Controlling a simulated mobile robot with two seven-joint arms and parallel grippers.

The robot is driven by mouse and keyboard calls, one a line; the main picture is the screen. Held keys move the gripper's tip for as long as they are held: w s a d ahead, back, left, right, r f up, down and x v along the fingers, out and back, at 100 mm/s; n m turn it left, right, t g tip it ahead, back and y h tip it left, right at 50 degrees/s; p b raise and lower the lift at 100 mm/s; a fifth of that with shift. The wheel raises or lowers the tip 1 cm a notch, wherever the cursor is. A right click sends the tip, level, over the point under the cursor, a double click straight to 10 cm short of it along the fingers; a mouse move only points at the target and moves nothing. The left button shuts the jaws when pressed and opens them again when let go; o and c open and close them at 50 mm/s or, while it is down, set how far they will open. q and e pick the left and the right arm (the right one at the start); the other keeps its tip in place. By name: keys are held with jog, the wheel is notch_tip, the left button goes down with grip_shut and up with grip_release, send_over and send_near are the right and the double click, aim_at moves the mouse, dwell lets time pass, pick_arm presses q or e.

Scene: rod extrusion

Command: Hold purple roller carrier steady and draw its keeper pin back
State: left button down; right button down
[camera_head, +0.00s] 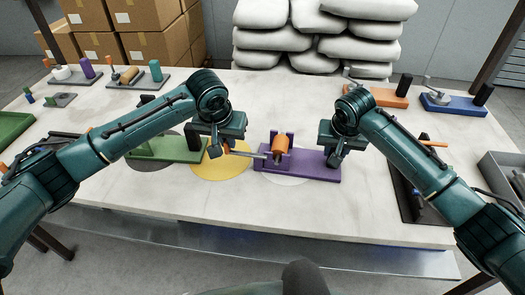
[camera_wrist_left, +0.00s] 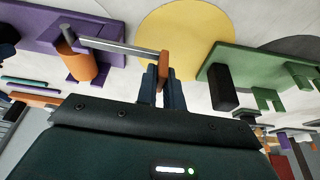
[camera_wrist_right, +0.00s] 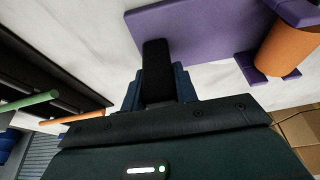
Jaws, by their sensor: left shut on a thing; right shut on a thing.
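The purple roller carrier (camera_head: 315,168) stands at the front middle of the table. An orange roller (camera_head: 281,145) sits between its uprights; it also shows in the left wrist view (camera_wrist_left: 80,66). The grey keeper pin (camera_head: 244,154) reaches from the carrier's left side to an orange crosspiece (camera_wrist_left: 164,65). My left gripper (camera_head: 214,149) is shut on that crosspiece, left of the carrier. My right gripper (camera_head: 334,158) is shut on the black post (camera_wrist_right: 156,70) at the carrier's right end. I cannot tell how far the pin's tip sits in the upright.
A yellow disc (camera_head: 220,168) lies under my left gripper, with a green carrier (camera_head: 172,150) beside it. Orange (camera_head: 385,97) and blue (camera_head: 455,104) carriers stand at the back right. A dark tray (camera_head: 410,200) lies right of the purple carrier. The table's front strip is clear.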

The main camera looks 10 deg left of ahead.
pick_arm(q)
jog(key=c, duration=1.5)
grip_release()
jog(key=shift+o, duration=0.2)
jog(key=shift+r, duration=0.1)
jog(key=v, duration=1.1)
jog(key=shift+s+r, duration=0.15)
jog(key=shift+r, duration=0.25)
pick_arm(e)
jog(key=c, duration=1)
grip_release()
jog(key=shift+o, duration=0.4)
jog(key=o, duration=0.4)
pick_arm(q)
jog(key=shift+r, duration=0.15)
pick_arm(e)
jog(key=shift+r, duration=0.15)
